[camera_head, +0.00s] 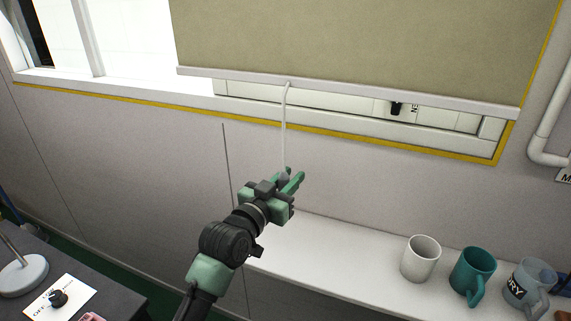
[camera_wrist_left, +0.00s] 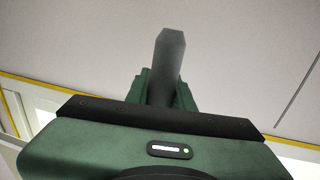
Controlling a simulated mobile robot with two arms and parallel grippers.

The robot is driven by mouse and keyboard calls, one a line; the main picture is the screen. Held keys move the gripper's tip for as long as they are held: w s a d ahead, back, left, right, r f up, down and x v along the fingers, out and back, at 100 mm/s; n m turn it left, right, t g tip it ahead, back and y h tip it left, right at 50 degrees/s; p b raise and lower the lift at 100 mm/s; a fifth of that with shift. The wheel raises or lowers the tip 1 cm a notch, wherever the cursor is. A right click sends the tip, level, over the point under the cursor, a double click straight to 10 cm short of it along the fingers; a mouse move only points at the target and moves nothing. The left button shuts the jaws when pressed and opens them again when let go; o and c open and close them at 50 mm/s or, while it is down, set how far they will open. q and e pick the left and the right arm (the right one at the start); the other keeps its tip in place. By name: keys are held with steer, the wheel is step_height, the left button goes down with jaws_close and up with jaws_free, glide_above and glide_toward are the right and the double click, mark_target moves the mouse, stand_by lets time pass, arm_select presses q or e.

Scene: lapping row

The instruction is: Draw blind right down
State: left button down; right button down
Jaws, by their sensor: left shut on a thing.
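The right blind (camera_head: 360,45) is a beige roller blind with a pale bottom bar (camera_head: 350,92). The bar hangs near the window's lower edge, with a strip of the window frame showing beneath it. A pale pull cord (camera_head: 284,130) hangs from the bar. My left gripper (camera_head: 289,180) is shut on a grey cord weight (camera_head: 284,176) at the cord's lower end, above the white ledge. In the left wrist view the weight (camera_wrist_left: 167,65) stands up between the green fingers (camera_wrist_left: 165,88). My right gripper is not in view.
A white mug (camera_head: 421,258), a teal mug (camera_head: 472,272) and a grey lettered mug (camera_head: 528,285) stand on the white ledge (camera_head: 330,250) at right. A dark desk (camera_head: 110,280) with a lamp base (camera_head: 24,275) is at lower left. A white pipe (camera_head: 550,125) runs along the wall.

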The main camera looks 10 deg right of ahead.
arm_select(q)
steer(key=shift+f, duration=0.1)
steer(key=c, duration=1.6)
jaws_free()
steer(key=o, duration=0.4)
steer(key=shift+w+d, duration=0.15)
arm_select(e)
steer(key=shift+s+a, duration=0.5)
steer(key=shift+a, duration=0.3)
arm_select(q)
steer(key=v, duration=0.8)
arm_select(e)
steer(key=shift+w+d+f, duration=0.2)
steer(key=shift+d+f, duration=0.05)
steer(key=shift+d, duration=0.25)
arm_select(q)
steer(key=shift+f, duration=0.15)
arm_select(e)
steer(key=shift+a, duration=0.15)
